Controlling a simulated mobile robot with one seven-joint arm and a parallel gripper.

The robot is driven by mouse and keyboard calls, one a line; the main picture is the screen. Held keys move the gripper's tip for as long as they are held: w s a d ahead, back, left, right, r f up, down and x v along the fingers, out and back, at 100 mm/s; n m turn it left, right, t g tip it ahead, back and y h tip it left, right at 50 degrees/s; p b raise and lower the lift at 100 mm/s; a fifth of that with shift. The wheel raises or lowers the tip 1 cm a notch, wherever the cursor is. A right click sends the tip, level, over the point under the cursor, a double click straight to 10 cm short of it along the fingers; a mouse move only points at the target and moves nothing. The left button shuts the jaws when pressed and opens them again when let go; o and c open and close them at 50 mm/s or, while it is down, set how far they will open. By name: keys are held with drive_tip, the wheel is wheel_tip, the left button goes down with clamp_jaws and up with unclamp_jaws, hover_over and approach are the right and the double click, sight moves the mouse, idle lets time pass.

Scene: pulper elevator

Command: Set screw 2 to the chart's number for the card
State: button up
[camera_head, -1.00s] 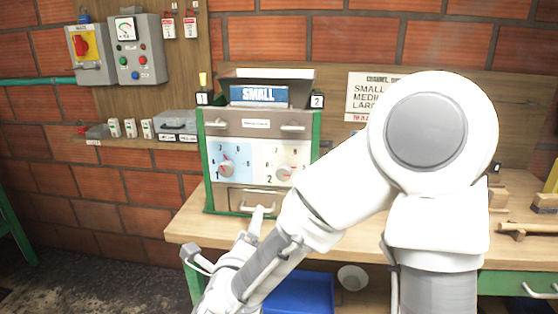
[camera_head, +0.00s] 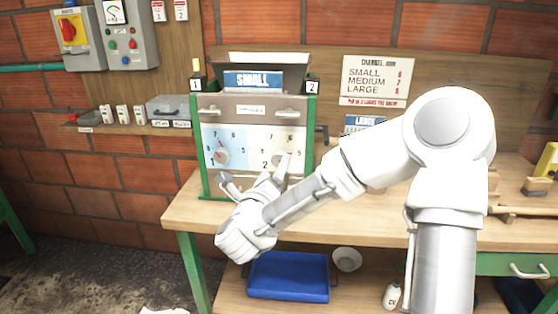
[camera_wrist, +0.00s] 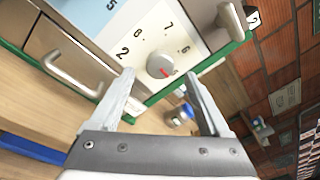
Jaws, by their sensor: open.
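The machine (camera_head: 315,140) has a blue panel with dial 1 (camera_head: 221,155) and a white panel with dial 2 (camera_head: 277,159). In the wrist view, the dial 2 knob (camera_wrist: 160,65) is round and grey; its red mark points to the lower right, away from 8 and 7. My gripper (camera_wrist: 157,77) is open, with the knob between its fingertips in the picture; I see no clear contact. In the head view, my gripper (camera_head: 256,168) partly hides dial 2. The blue SMALL card (camera_head: 253,80) stands on top. The chart (camera_head: 374,80) lists SMALL, MEDIUM, LARGE with small red digits.
A blue LARGE card (camera_head: 363,122) stands behind my arm. A drawer handle (camera_wrist: 72,70) is near the left finger in the wrist view. The wooden bench (camera_head: 180,212) has a blue tray (camera_head: 288,276) below it. Switch boxes (camera_head: 125,40) hang at the left.

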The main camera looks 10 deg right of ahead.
sight(278, 161)
drive_tip(key=x, duration=0.5)
drive_tip(key=shift+w+d, duration=0.15)
drive_tip(key=shift+w, duration=0.2)
clamp_jaws()
